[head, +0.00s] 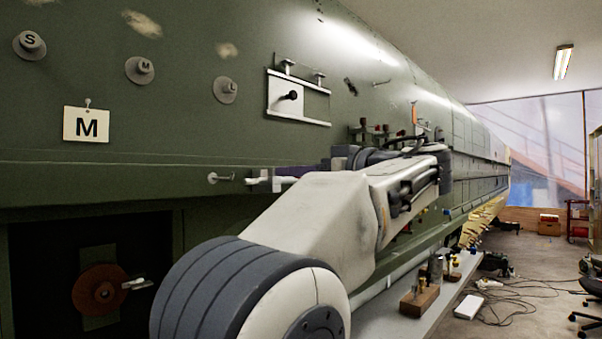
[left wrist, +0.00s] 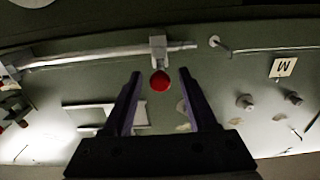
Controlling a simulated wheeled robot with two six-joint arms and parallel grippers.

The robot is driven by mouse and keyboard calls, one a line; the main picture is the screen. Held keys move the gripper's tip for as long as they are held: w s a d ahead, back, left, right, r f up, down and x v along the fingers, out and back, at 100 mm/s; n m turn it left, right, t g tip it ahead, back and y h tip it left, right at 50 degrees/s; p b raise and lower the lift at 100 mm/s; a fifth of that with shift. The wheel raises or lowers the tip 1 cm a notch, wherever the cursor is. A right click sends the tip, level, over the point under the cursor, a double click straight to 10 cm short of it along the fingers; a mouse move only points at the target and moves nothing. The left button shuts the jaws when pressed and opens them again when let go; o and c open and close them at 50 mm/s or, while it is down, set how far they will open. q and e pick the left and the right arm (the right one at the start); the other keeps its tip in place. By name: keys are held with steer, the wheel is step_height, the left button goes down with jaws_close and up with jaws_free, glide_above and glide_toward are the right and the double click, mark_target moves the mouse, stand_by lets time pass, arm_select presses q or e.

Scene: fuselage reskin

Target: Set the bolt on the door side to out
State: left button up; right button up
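The bolt is a silver rod (left wrist: 100,55) lying along the green fuselage side, with a bracket and a red knob (left wrist: 160,81) in the left wrist view. Its end (head: 257,181) shows in the head view, just right of a small pin (head: 218,178). The rest of it is hidden behind my left arm there. My left gripper (left wrist: 160,77) is open, with a dark purple finger on either side of the red knob and a gap on both sides. One finger (head: 296,171) shows in the head view. My right gripper is not in view.
A white framed panel with a knob (head: 300,97) sits on the skin above the bolt. An M card (head: 86,124) and round S, M and L pegs are at left. Below is a dark recess with a brown disc (head: 101,290). A bench (head: 385,315) stands below the arm.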

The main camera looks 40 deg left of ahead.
arm_select(q)
steer(key=d+b, duration=0.1)
steer(key=d, duration=0.9)
steer(key=shift+d+b, duration=0.2)
steer(key=shift+b, duration=0.15)
steer(key=shift+f, duration=0.1)
steer(key=w+d+f+m+t+h+p, duration=0.1)
steer(key=d+f+m+t+h+p, duration=0.15)
steer(key=d+f+m+h, duration=0.55)
steer(key=w+d+f+m+t+h+p, duration=0.1)
steer(key=w+d+f+m+t+h, duration=0.3)
steer(key=f+m, duration=0.95)
steer(key=s+d+f+m+g+h, duration=0.1)
steer(key=s+d+f+g+h, duration=0.1)
steer(key=s+d+f, duration=0.2)
steer(key=s+d+f+m+g+h+p, duration=0.1)
steer(key=s+d+f, duration=0.4)
steer(key=s+f, duration=0.5)
steer(key=s+d+f+m+g+h+p, duration=0.1)
steer(key=s+d+f+g+h, duration=0.2)
steer(key=s+f, duration=0.4)
steer(key=shift+s+d+f+m+h, duration=0.35)
steer(key=shift+s+d+h, duration=0.15)
steer(key=shift+s+d, duration=0.4)
